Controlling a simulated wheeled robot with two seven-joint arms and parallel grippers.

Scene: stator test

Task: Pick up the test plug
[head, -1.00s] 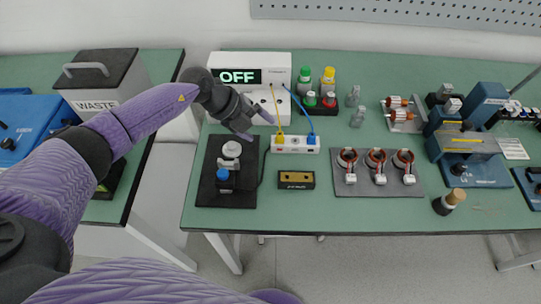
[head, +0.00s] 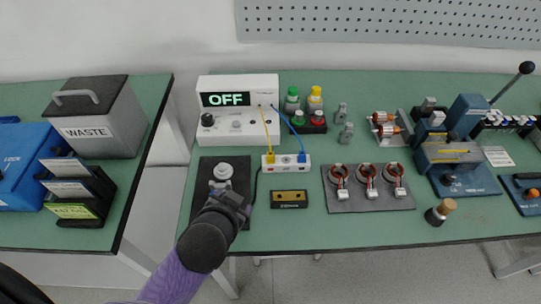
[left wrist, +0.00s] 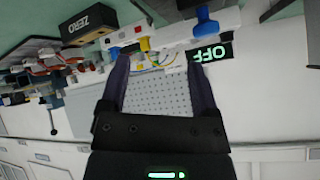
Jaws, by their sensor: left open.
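No plug is labelled as the test plug. A yellow plug (head: 270,158) and a blue plug (head: 302,157) stand in the white socket strip (head: 286,165), each with a cable running to the white tester (head: 238,100). My left gripper (head: 236,200) is over the black mat (head: 204,176), hiding the spot where a blue-topped piece showed before. In the left wrist view my left gripper (left wrist: 160,88) is open, with nothing visible between its fingers. A blue piece (left wrist: 206,26) shows above the right finger; I cannot tell whether it is touched. My right gripper is out of view.
The ZERO box (head: 289,199) lies right of the mat. The waste bin (head: 97,117) stands on the left table, across a gap.

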